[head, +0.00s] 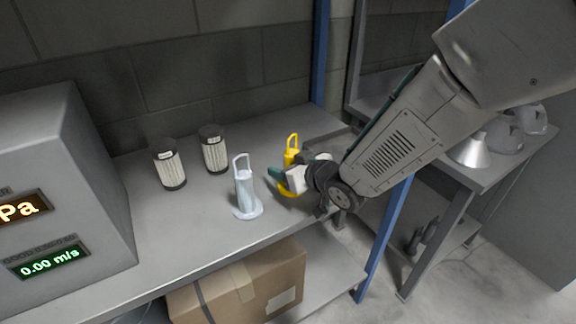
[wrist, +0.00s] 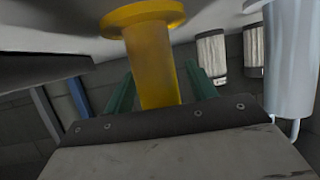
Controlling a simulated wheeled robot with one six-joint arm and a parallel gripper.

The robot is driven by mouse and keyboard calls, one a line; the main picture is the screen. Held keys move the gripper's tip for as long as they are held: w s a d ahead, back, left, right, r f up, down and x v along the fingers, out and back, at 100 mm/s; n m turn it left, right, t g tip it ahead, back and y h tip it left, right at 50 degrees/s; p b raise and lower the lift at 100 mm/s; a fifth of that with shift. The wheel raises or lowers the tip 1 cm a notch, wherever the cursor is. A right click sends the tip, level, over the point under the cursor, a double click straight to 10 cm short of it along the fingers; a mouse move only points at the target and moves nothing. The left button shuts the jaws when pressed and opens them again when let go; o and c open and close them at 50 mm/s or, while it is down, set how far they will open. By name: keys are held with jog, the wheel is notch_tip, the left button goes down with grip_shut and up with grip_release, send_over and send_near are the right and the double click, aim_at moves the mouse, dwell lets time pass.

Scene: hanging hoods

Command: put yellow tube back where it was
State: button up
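The yellow tube (head: 291,158) stands upright near the right end of the shelf, with a loop handle on top and a round base. My gripper (head: 281,178) reaches it from the right, low on its body; one green finger shows beside it, and the white wrist part hides some of the tube. In the wrist view, where the scene is upside down, the yellow tube (wrist: 153,65) is between the two green fingers of my gripper (wrist: 160,85). I cannot tell whether the fingers press on it, or whether its base rests fully on the shelf.
A pale blue-white tube (head: 244,190) with a handle stands just left of the yellow one. Two ribbed filters (head: 169,164) (head: 213,149) stand behind it. A grey display box (head: 75,190) fills the left. A blue post (head: 320,50) rises behind; a cardboard box (head: 245,285) is below.

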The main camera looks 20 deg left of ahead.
jog(key=shift+d+r, duration=0.1)
jog(key=shift+r, duration=0.1)
jog(key=v, duration=1.1)
jog(key=shift+s+d+r, duration=0.2)
jog(key=shift+d, duration=0.05)
